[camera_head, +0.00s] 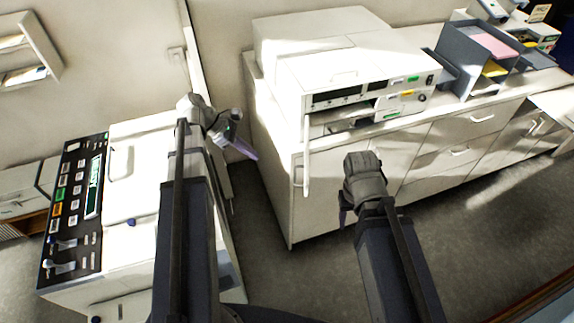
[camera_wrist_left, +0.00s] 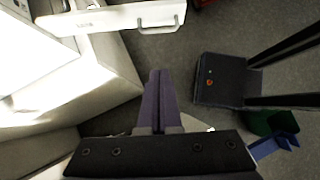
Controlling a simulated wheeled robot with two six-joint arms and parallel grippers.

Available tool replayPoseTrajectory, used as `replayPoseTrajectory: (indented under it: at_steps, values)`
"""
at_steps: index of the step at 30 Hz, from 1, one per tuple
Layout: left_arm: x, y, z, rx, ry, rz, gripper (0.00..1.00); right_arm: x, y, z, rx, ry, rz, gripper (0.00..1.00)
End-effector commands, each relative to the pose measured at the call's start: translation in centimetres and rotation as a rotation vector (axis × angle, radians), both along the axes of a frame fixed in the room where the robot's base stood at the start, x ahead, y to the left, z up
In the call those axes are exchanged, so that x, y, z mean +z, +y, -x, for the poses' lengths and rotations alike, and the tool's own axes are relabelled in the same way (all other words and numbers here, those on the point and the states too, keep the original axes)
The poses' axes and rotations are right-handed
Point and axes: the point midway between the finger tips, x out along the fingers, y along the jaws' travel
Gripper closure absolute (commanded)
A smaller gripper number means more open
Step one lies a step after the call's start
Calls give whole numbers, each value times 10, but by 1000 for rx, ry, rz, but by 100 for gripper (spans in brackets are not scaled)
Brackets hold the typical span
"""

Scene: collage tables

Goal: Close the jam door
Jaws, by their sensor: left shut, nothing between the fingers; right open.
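The jam door (camera_head: 307,160) is a narrow white panel on the left front of the white machine (camera_head: 345,62). It stands open, sticking out from the machine front, and is seen nearly edge-on. In the left wrist view the jam door (camera_wrist_left: 108,18) lies across the top, with a handle near its right end. My left gripper (camera_head: 248,152) is left of the door and apart from it. Its purple fingers (camera_wrist_left: 160,88) are shut and empty. My right gripper (camera_head: 344,208) is open and empty, right of and below the door, pointing down in front of the cabinet.
The machine stands on a white cabinet (camera_head: 455,135) with drawers. A dark tray rack (camera_head: 458,50) with papers is to its right. A large copier (camera_head: 135,215) with a dark control panel stands at the left. Grey floor (camera_head: 300,270) is free between copier and cabinet.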

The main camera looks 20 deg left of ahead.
Motion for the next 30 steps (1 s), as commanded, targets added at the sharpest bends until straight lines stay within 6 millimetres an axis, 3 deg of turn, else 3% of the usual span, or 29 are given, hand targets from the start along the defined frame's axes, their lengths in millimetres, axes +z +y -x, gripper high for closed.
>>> replayPoseTrajectory:
  at_steps: [7, 23, 30]
  values:
    - [-13, -7, -1, -2, 0, 0, 100, -13, 0, 0, 0, 0, 0, 43]
    - [-85, -62, -14, -4, -1, 0, 100, -85, 0, -1, -4, -3, -1, 43]
    - [-86, -91, -20, -4, -1, 0, 100, -86, 0, -1, -2, -3, 0, 43]
